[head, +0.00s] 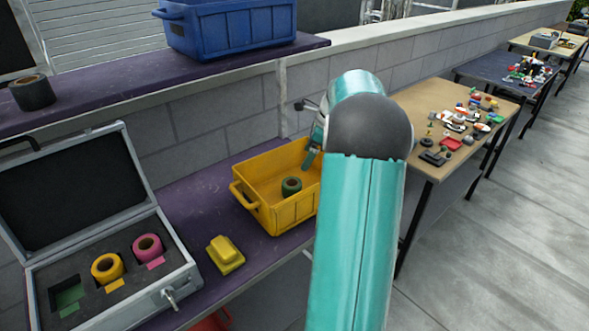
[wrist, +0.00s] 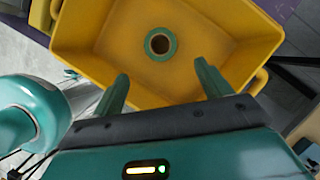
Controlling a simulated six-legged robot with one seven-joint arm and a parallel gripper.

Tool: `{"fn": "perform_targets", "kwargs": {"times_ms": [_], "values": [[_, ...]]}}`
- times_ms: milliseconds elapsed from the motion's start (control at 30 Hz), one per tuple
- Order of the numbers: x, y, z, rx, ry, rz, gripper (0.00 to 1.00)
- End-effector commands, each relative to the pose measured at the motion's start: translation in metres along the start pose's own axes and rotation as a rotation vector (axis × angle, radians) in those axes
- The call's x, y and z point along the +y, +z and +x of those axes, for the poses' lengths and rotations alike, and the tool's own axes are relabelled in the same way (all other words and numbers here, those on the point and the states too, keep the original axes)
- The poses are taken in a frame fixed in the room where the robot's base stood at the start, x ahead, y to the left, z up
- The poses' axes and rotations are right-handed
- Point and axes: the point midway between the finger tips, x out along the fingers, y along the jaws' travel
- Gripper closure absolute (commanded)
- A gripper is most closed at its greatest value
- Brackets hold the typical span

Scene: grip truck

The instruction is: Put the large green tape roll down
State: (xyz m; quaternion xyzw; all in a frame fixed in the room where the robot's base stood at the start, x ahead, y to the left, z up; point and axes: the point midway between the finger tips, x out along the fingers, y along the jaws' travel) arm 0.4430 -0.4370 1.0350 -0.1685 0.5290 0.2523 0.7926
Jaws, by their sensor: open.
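The green tape roll (head: 291,186) lies inside the yellow crate (head: 262,207), on its floor, with its hole facing up. In the wrist view the green tape roll (wrist: 160,44) sits near the middle of the crate floor, and the yellow crate (wrist: 88,62) surrounds it. My gripper (wrist: 160,85) is open and empty, its two fingers apart at the near side of the crate, with the roll beyond the fingertips and not touched. In the head view my gripper (head: 313,152) shows small at the crate's right back edge, partly hidden by my arm.
An open case (head: 110,270) at left holds a yellow tape roll (head: 107,267), a pink tape roll (head: 147,247) and an empty slot with green at its bottom. A yellow object (head: 225,254) lies between case and crate. A blue crate (head: 228,27) stands on the upper shelf.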

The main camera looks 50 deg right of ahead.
Motion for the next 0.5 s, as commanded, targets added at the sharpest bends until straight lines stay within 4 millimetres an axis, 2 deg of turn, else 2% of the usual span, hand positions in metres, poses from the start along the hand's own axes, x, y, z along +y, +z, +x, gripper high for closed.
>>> {"fn": "perform_targets", "kwargs": {"times_ms": [167,267,367,500], "values": [[0.001,0.002,-0.002,0.001,0.0,-0.006,0.23],[0.01,0.016,-0.004,0.011,-0.002,-0.064,0.23],[0.035,0.049,-0.01,0.04,-0.008,-0.214,0.23],[0.092,0.104,-0.02,0.095,-0.017,-0.534,0.23]]}}
